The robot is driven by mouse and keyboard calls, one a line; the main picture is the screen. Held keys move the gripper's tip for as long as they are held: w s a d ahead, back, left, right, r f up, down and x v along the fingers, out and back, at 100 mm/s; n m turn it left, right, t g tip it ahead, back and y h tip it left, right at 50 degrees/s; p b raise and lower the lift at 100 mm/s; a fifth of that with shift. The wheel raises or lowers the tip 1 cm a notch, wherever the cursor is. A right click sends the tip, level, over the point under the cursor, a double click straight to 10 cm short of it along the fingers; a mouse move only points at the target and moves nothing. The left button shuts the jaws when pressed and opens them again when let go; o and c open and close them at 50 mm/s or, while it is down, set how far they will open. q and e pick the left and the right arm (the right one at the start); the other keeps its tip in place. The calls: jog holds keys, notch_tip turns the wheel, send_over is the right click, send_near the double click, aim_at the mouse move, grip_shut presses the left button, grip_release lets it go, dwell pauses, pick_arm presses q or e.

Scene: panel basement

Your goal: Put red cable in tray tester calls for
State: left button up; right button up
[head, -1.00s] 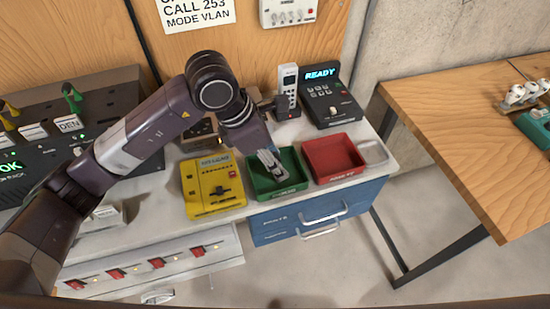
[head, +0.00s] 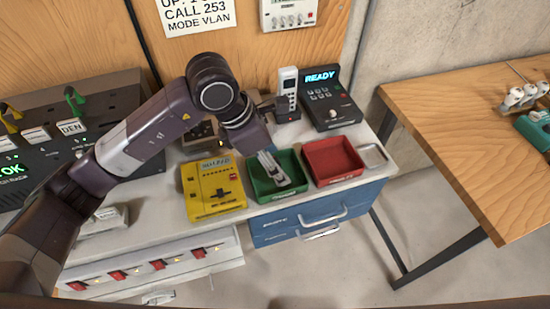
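The yellow tester (head: 211,190) lies on the white bench top; its small display is too blurred to read. To its right stand a green tray (head: 287,191) and a red tray (head: 334,161), side by side. My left gripper (head: 275,172) points down over the green tray, with its pale fingers at or inside the tray opening. I cannot tell how far apart the fingers are or whether they hold anything. No red cable can be made out; the gripper covers part of the green tray's inside. My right gripper is out of view.
A black device reading READY (head: 325,97) and a grey handset (head: 287,95) stand behind the trays. A dark panel with green and yellow plugs (head: 75,115) is at left. Blue drawers (head: 305,219) hang below the bench. A wooden table (head: 455,130) stands right, mostly bare.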

pick_arm(q)
jog(key=shift+b+v, duration=0.7)
jog(key=shift+v, duration=0.35)
jog(key=b+v, duration=0.2)
jog(key=v, duration=0.8)
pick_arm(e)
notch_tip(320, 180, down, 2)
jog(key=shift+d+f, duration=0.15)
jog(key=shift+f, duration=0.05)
